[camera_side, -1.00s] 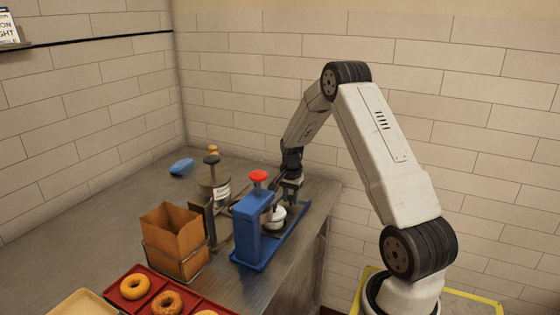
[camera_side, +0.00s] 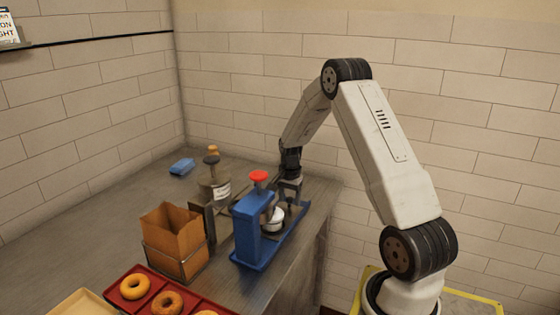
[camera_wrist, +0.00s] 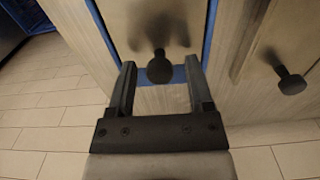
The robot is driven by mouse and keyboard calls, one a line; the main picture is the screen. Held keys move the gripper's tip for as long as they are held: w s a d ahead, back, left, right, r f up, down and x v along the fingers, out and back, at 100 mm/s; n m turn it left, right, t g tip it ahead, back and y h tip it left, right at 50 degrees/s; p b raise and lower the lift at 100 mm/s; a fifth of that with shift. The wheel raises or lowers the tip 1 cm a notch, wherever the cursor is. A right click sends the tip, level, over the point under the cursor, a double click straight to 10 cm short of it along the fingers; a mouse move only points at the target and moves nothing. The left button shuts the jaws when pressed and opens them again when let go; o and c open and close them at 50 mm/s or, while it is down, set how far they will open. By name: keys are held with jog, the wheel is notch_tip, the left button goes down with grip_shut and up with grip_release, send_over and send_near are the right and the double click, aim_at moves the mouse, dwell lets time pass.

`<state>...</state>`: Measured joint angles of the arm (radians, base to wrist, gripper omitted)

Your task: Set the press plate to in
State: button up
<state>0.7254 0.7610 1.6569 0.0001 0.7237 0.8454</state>
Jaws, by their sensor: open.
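A blue press (camera_side: 250,235) with a red knob (camera_side: 258,177) on top stands near the counter's right edge. A small pale metal piece (camera_side: 274,220) sits on its blue base; I cannot tell which part is the press plate. My gripper (camera_side: 290,185) is at the far end of the press's base, pointing down. In the wrist view my gripper (camera_wrist: 160,88) is open. A dark round knob (camera_wrist: 160,68) shows between and just beyond its fingertips, in front of a pale panel with blue edges (camera_wrist: 98,20). I cannot tell whether the fingers touch it.
A brown paper bag in a wire holder (camera_side: 175,240) and a red tray (camera_side: 120,300) with several bagels are nearer. Another dark knob (camera_wrist: 291,84) shows at right in the wrist view.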

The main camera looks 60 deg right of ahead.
jog(key=shift+r, duration=3.75)
jog(key=shift+d+f+y, duration=0.2)
jog(key=shift+d+y, duration=0.55)
jog(key=shift+y, duration=0.4)
jog(key=shift+d+f+y, duration=0.15)
jog(key=shift+d+y, duration=0.55)
jog(key=shift+y, duration=0.45)
jog(key=shift+f, duration=0.1)
jog(key=shift+x, duration=3.85)
grip_shut()
